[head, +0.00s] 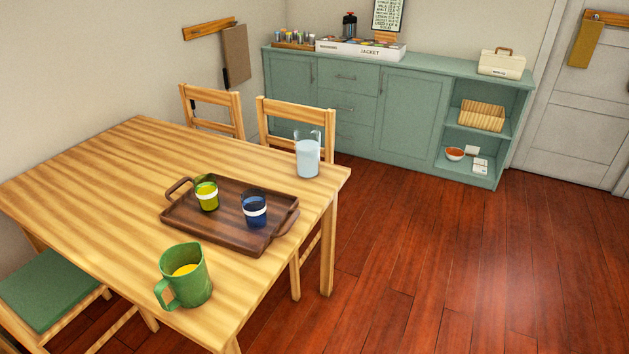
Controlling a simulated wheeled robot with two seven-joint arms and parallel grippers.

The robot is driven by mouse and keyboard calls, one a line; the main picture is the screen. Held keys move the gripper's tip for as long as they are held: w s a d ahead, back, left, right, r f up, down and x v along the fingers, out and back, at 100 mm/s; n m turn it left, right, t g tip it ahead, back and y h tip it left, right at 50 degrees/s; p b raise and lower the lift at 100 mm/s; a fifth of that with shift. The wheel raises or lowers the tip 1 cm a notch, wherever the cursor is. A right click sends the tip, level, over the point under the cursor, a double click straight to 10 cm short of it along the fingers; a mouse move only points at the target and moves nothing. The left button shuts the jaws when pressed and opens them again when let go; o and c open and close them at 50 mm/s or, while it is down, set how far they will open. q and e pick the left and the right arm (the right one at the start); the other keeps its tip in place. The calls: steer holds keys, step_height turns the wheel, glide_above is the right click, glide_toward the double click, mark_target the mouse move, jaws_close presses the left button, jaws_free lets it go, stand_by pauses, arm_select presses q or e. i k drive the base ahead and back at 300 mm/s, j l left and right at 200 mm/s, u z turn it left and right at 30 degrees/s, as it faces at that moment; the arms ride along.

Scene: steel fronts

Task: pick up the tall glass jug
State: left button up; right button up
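A tall clear glass jug (307,157) stands upright on the wooden table (110,180), near its far right corner. It holds a pale bluish-white liquid to below the rim. I cannot make out a handle on it. A green jug (189,284) with a handle on its left side and yellow contents stands near the front edge of the table. Neither of my grippers shows in the head view.
A dark wooden tray (223,231) with a green-yellow cup (206,196) and a blue cup (255,212) lies between the jugs. Chairs (296,113) stand behind the table. A green cabinet (405,110) lines the wall. The red wood floor (430,260) at right is clear.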

mark_target(310, 151)
steer(key=i+l+u, duration=0.15)
steer(key=i+l, duration=0.15)
steer(key=i+l+u, duration=0.15)
steer(key=i+l, duration=0.15)
steer(key=i+l+u, duration=0.15)
steer(key=i+l, duration=0.2)
steer(key=i+l+u, duration=0.15)
steer(key=i+l, duration=0.2)
steer(key=i+l+u, duration=0.15)
steer(key=l, duration=0.35)
steer(key=i+l+u, duration=0.15)
steer(key=i+l, duration=0.2)
steer(key=l, duration=0.1)
